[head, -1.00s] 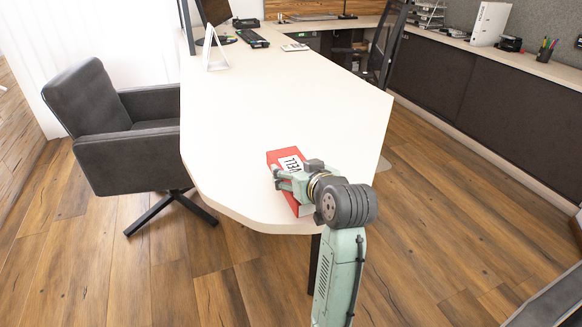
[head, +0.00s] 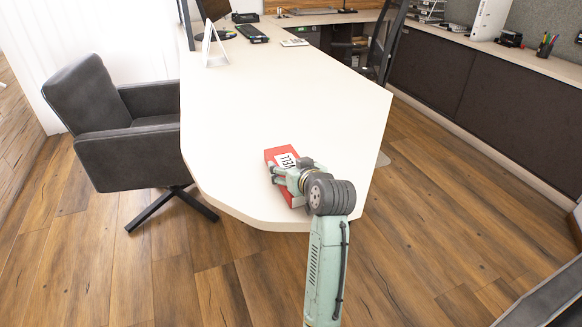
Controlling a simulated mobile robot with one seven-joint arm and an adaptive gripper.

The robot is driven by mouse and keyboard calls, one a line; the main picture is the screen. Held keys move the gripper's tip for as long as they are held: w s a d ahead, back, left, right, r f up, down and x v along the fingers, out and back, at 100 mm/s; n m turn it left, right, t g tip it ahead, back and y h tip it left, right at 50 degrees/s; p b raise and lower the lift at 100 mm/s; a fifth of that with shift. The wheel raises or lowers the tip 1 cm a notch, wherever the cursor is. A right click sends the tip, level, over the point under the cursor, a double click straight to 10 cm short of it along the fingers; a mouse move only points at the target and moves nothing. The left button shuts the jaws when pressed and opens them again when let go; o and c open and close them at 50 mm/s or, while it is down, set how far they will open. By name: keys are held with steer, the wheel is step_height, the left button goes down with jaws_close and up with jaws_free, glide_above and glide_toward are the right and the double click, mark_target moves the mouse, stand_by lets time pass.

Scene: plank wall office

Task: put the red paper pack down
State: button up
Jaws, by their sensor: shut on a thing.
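The red paper pack (head: 271,155) with a white label is at the near end of the white desk (head: 285,100). My gripper (head: 278,174) is shut on the pack from its right side, and my arm covers part of the pack. The pack appears to be at or just above the desk top; I cannot tell whether it touches.
A grey armchair (head: 130,130) stands at the left of the desk. A white folded sign (head: 213,48), a keyboard (head: 252,33) and a monitor (head: 214,10) are at the far end. The middle of the desk is clear. A side counter (head: 540,62) runs along the right.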

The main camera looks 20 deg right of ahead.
steer(key=o, duration=1.6)
steer(key=shift+f, duration=0.1)
steer(key=shift+c, duration=0.2)
steer(key=shift+s+r, duration=0.1)
steer(key=shift+r, duration=0.1)
steer(key=b+v, duration=0.1)
steer(key=v, duration=1.1)
steer(key=shift+f, duration=0.1)
steer(key=shift+a, duration=0.1)
